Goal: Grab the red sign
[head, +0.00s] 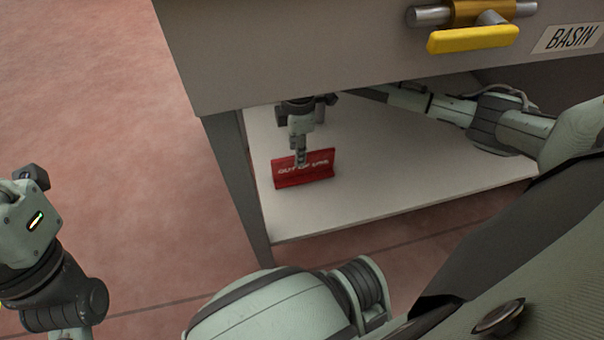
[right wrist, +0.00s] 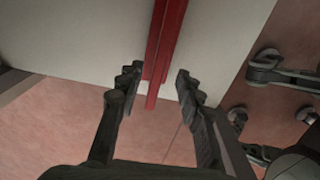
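The red sign (head: 318,172) with white lettering "OUT OF USE" stands on a pale shelf (head: 430,165) under the machine body. My right gripper (head: 300,162) points down at the sign, its fingers overlapping the sign's top and lettering in the head view. In the right wrist view the sign (right wrist: 163,50) appears edge-on as a red strip. The right gripper (right wrist: 156,80) is open there, with one finger on each side of the strip's near end and visible gaps to both. My left arm is at the lower left in the head view; its fingers are out of frame.
The grey machine body (head: 320,45) overhangs the shelf closely. A grey leg (head: 238,185) stands at the shelf's left corner. The reddish floor (head: 110,130) on the left is clear.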

